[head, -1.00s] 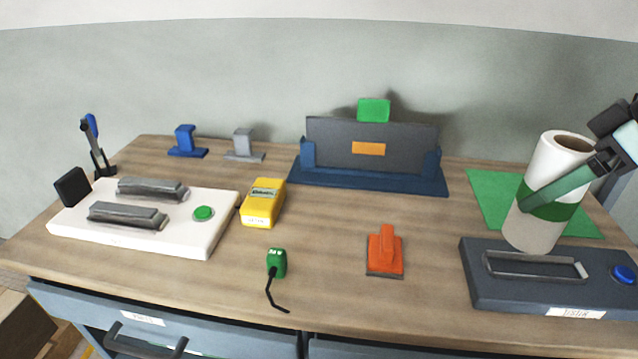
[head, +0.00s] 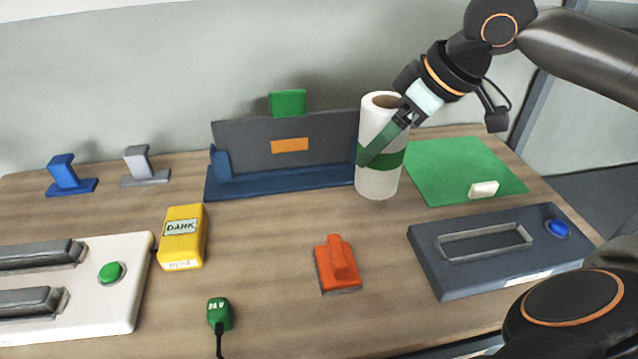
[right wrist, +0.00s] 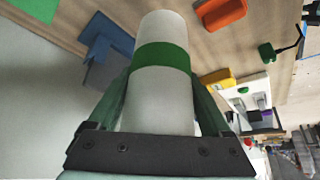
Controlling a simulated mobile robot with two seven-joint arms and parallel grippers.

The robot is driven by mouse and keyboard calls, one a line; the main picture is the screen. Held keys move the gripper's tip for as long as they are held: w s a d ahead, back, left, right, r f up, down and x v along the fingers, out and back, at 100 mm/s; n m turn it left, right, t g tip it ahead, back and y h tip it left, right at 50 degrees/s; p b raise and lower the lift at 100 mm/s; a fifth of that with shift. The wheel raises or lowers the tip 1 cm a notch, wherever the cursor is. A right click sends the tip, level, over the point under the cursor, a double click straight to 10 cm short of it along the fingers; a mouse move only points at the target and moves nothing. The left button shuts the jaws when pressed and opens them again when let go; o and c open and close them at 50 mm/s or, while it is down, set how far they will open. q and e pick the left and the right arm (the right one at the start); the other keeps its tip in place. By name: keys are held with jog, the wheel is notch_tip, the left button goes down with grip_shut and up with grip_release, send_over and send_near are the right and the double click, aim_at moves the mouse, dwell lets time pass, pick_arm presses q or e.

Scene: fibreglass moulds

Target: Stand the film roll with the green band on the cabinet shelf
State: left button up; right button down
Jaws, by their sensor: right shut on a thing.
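The film roll (head: 378,180) is white with a green band around its middle and an open core at its upper end. It is upright in the head view, overlapping the right end of the blue stand and the left edge of the green mat. My right gripper (head: 380,142) is shut on it around the band's height. In the right wrist view the roll (right wrist: 161,95) lies between the two fingers. I cannot tell whether its lower end touches the table. My left gripper is not in view. I cannot make out a cabinet shelf.
The table holds a blue stand with a dark panel (head: 240,150), a green mat (head: 450,165) with a white block (head: 483,189), and a dark sealer-like box (head: 450,270). An orange tool (head: 337,265) and a yellow box (head: 183,240) stand forward. Bare wood lies between them.

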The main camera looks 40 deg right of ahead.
aim_at(361, 142)
jog(key=w+a+p, duration=0.2)
jog(key=p, duration=0.1)
jog(key=shift+a+f, duration=0.15)
jog(key=shift+f, duration=0.1)
jog(key=x, duration=0.3)
jog(key=a+p+x, duration=0.1)
jog(key=x, duration=0.2)
jog(key=s+a+p+x, duration=0.1)
jog(key=x, duration=0.3)
jog(key=shift+f, duration=0.2)
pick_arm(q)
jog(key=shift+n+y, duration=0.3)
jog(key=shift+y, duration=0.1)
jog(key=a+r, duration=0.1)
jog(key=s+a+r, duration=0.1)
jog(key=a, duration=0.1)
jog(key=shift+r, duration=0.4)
pick_arm(e)
jog(key=shift+f, duration=0.4)
grip_release()
jog(key=shift+f, duration=0.1)
